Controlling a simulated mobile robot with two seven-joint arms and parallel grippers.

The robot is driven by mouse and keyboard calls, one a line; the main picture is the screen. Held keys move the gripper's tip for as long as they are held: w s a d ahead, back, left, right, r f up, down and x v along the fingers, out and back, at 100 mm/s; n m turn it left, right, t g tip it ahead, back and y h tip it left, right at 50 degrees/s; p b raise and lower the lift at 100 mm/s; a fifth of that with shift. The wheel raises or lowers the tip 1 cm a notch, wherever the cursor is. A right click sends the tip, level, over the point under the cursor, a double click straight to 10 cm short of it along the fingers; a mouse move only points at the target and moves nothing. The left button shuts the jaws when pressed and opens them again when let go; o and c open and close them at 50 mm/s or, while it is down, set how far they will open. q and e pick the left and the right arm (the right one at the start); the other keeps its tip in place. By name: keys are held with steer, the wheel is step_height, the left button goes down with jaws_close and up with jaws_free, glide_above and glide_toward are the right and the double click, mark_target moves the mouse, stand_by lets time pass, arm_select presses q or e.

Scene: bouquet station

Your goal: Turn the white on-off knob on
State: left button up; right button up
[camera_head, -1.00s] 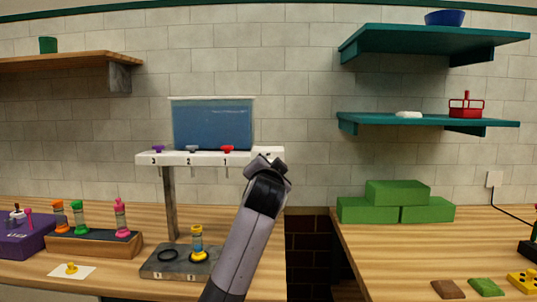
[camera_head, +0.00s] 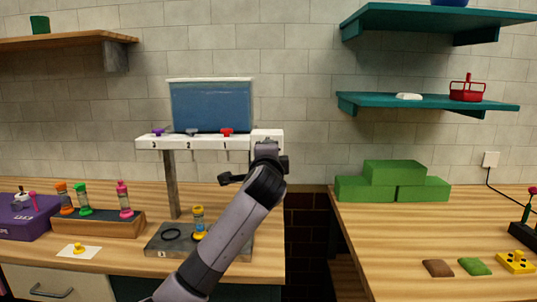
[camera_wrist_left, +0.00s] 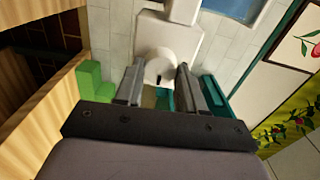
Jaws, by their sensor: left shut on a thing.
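The white on-off knob (camera_wrist_left: 160,66) is round with a dark mark and shows in the left wrist view, in front of a white housing (camera_wrist_left: 170,35). My left gripper (camera_wrist_left: 160,76) has one finger on each side of the knob and is shut on it. In the head view my left gripper (camera_head: 266,150) is at the right end of the white dispenser bar (camera_head: 205,142), just below its white end box (camera_head: 267,134). The knob is hidden there behind my gripper. My right gripper is not in view.
Purple, grey and red valve handles (camera_head: 226,132) sit along the bar, left of my gripper, under a blue tank (camera_head: 211,106). A dark base plate (camera_head: 190,250) is below. Green blocks (camera_head: 394,182) and teal shelves (camera_head: 430,103) are at the right.

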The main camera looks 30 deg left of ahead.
arm_select(q)
steer(key=shift+m, duration=0.3)
steer(key=o, duration=1)
steer(key=shift+s+d, duration=0.1)
steer(key=shift+b+v, duration=0.75)
steer(key=shift+v, duration=2.7)
